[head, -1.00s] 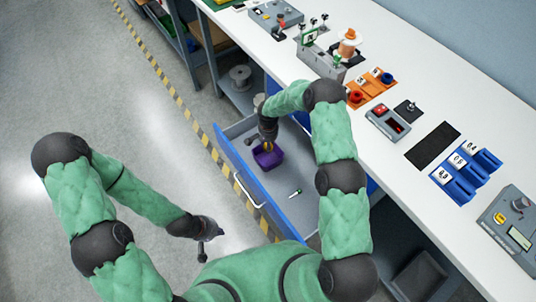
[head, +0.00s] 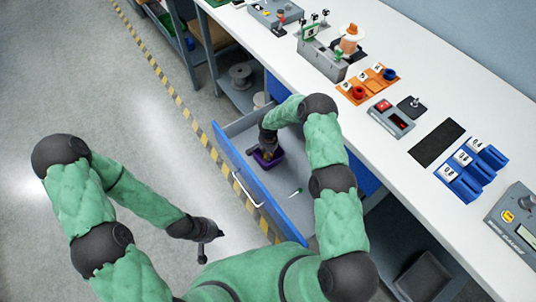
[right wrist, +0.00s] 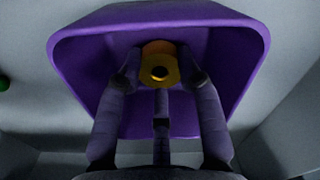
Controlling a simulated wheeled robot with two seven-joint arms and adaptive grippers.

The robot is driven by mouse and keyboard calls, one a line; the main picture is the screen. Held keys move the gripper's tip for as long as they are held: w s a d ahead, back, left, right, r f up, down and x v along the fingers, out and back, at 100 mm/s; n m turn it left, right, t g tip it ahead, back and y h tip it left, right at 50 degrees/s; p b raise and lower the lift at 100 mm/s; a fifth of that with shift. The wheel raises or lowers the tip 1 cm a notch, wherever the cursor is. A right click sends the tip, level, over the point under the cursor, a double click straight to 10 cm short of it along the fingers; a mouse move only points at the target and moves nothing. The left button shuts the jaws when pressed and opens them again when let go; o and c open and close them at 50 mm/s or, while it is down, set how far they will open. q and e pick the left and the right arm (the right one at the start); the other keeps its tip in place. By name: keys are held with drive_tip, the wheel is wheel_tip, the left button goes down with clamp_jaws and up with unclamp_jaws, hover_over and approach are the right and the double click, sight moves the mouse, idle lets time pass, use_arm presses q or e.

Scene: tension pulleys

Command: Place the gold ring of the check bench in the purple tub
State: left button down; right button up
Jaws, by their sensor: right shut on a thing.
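The purple tub (head: 279,158) stands in the open drawer below the bench; it fills much of the right wrist view (right wrist: 85,60). The gold ring (right wrist: 160,72) shows there between the fingertips, inside the tub's outline, with an orange part showing behind it. My right gripper (head: 267,153) reaches down into the tub and is shut on the ring. I cannot tell whether the ring touches the tub's floor. My left gripper (head: 209,236) hangs over the floor, left of the drawer and away from the tub; its jaw opening is too small to read.
The white bench top (head: 395,60) carries an orange rack (head: 368,85), a grey switch box (head: 391,117) and blue bins (head: 470,170). The floor at left is clear.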

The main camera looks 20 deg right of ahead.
drive_tip(key=shift+f, duration=0.1)
drive_tip(key=shift+f, duration=0.1)
drive_tip(key=o, duration=1.2)
drive_tip(key=shift+r, duration=0.55)
wheel_tip(320, 180, up, 11)
drive_tip(key=p, duration=0.3)
drive_tip(key=shift+r, duration=0.15)
